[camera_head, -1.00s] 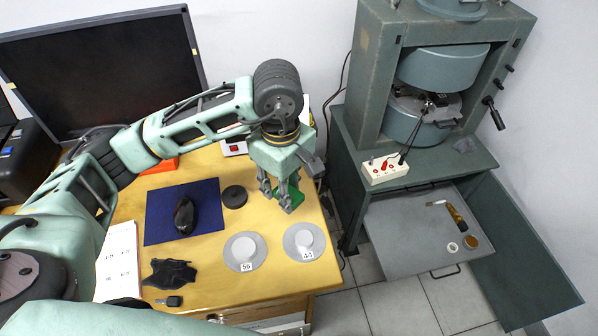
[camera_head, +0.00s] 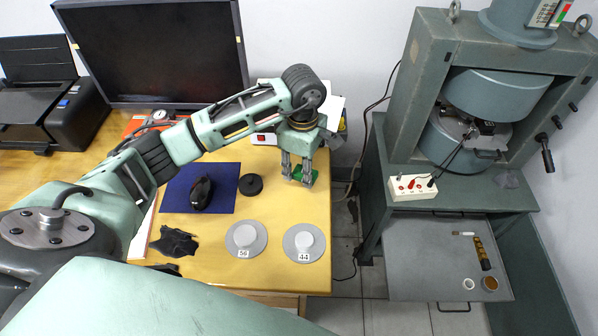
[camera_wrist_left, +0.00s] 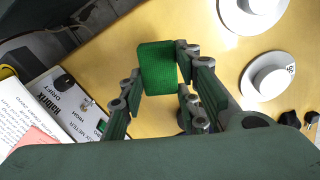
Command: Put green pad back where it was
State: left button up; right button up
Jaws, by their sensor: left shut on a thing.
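The green pad (camera_head: 304,176) is a small flat block between the fingers of my left gripper (camera_head: 298,172), near the right edge of the wooden desk (camera_head: 285,212). In the left wrist view the pad (camera_wrist_left: 158,68) shows face-on, with the left gripper's fingertips (camera_wrist_left: 158,72) shut on its two sides. Whether the pad touches the desk or hangs just above it, I cannot tell. My right gripper is not in view.
Two grey discs labelled 56 (camera_head: 246,238) and 44 (camera_head: 304,243) lie in front of the pad. A black disc (camera_head: 250,184) and a blue mat (camera_head: 228,202) with a mouse (camera_head: 201,192) are to its left. A grey magnet (camera_head: 497,95) stands on a cabinet at right.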

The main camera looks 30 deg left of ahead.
aim_at(299, 175)
pick_arm(q)
jog(key=shift+w+a+f, duration=0.4)
jog(key=shift+w+a, duration=0.1)
jog(key=shift+w+a+f, duration=0.35)
jog(key=shift+f, duration=0.05)
notch_tip(299, 175, down, 4)
jog(key=shift+r+p, duration=0.1)
jog(key=shift+p, duration=0.45)
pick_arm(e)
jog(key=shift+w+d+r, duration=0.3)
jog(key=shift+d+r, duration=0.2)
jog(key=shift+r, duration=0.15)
pick_arm(q)
jog(key=shift+f, duration=0.25)
jog(key=o, duration=1)
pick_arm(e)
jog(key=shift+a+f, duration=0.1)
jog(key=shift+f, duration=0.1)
pick_arm(q)
jog(key=shift+r, duration=0.15)
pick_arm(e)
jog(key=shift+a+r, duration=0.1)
